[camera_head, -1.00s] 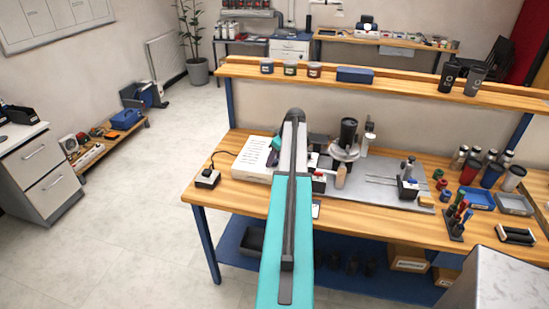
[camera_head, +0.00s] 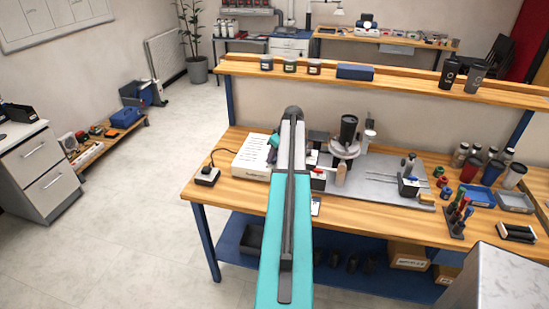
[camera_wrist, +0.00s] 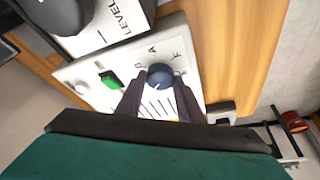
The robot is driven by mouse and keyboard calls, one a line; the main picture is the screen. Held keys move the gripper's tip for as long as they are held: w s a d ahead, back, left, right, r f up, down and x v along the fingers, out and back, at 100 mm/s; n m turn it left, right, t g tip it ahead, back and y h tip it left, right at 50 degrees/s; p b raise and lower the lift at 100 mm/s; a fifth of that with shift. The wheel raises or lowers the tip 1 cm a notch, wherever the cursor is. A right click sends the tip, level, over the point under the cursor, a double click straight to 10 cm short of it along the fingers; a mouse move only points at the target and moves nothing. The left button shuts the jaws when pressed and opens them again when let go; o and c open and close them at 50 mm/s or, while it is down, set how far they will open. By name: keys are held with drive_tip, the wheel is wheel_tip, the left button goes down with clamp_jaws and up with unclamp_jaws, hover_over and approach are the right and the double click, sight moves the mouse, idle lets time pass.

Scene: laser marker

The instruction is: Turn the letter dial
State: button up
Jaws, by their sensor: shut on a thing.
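In the wrist view, the letter dial (camera_wrist: 160,75) is a round dark blue-grey knob on a white control panel (camera_wrist: 82,72). The letters A and F show beside it. The dark fingers of my gripper (camera_wrist: 160,86) come from below, one on each side of the knob, and are shut on it. The finger contact on its near side is partly hidden. In the head view, my teal arm reaches over the workbench (camera_head: 240,196) and hides my gripper and the dial.
In the head view, a white box with printed lines (camera_head: 249,158), a black cup (camera_head: 348,130) and a small switch box (camera_head: 207,176) are near my arm.

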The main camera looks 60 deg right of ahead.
drive_tip(key=shift+m+h+b, duration=0.4)
drive_tip(key=shift+m+b, duration=0.05)
drive_tip(key=shift+m, duration=0.45)
drive_tip(key=o, duration=1)
drive_tip(key=shift+o, duration=0.2)
drive_tip(key=b+v, duration=0.3)
drive_tip(key=v, duration=1.1)
drive_tip(key=shift+w, duration=0.1)
wheel_tip(320, 180, up, 7)
drive_tip(key=p, duration=0.3)
